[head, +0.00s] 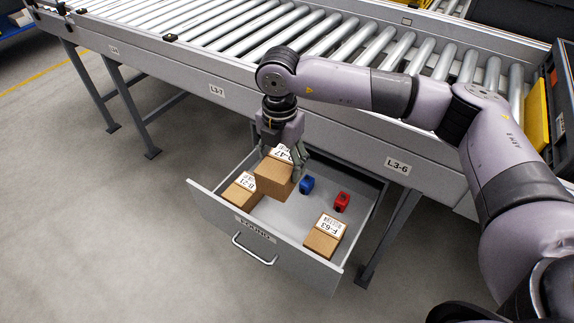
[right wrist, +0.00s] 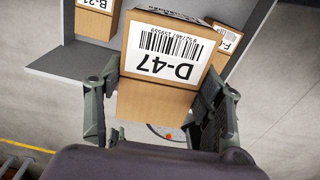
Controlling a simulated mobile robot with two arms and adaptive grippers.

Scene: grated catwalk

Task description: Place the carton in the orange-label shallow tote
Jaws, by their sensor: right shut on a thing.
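A brown carton (head: 272,184) with a white label is between the fingers of my right gripper (head: 283,152), over the open grey drawer. In the right wrist view the carton (right wrist: 160,108) fills the space between both fingers (right wrist: 160,98), and its label reads D-47. The right gripper is shut on it from above. The carton looks raised over the drawer floor. A dark tote (head: 563,110) at the right edge, cut off by the frame, shows a small orange mark; I cannot tell its depth. My left gripper is not in view.
The drawer (head: 215,207) also holds carton B-21 (head: 238,197), carton F-63 (head: 321,245), a blue block (head: 307,185) and a red block (head: 342,202). The roller conveyor (head: 330,45) runs behind and above it. A yellow panel (head: 537,110) stands near the conveyor's right end.

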